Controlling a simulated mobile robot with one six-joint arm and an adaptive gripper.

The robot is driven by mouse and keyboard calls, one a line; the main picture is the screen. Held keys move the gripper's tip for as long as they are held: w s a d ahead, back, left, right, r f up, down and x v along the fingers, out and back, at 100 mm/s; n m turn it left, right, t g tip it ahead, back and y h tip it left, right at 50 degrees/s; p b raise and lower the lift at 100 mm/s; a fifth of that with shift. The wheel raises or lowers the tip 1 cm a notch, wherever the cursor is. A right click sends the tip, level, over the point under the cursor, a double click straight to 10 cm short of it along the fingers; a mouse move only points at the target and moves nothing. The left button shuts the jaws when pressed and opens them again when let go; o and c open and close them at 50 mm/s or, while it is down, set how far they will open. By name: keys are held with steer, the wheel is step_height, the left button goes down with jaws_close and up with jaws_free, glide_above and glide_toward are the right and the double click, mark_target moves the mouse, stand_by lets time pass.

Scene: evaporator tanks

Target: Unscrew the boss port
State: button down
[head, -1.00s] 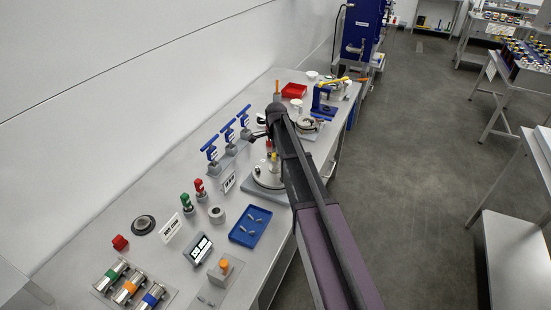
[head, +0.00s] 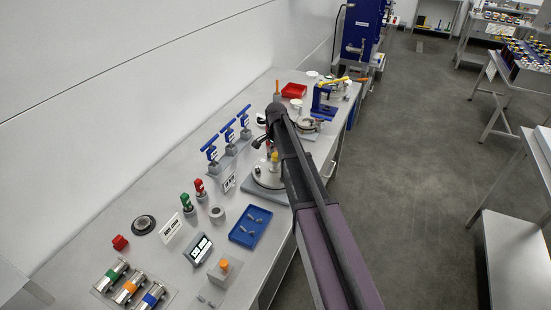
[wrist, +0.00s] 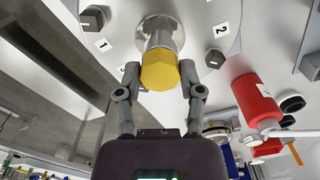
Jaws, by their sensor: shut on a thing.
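A yellow hexagonal cap (wrist: 159,72) sits on a shiny round metal boss (wrist: 159,34) in the wrist view. My gripper (wrist: 160,75) has one finger on each side of the cap and is shut on it. The boss stands on a pale metal plate (wrist: 204,18). In the head view the yellow piece (head: 274,158) shows above the round plate (head: 264,180), beside my arm. My arm hides part of the plate and the fingertips there.
Dark hex bolts (wrist: 215,58) sit around the boss, near labels 1 and 2. A red cylinder (wrist: 254,98) is close on the right. On the bench, a blue tray (head: 250,226) and blue-handled valves (head: 210,150) stand nearby.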

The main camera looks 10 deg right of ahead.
steer(key=shift+s, duration=0.1)
steer(key=shift+n, duration=2.6)
steer(key=shift+n, duration=0.3)
steer(key=shift+n, duration=2.3)
steer(key=shift+n, duration=2.6)
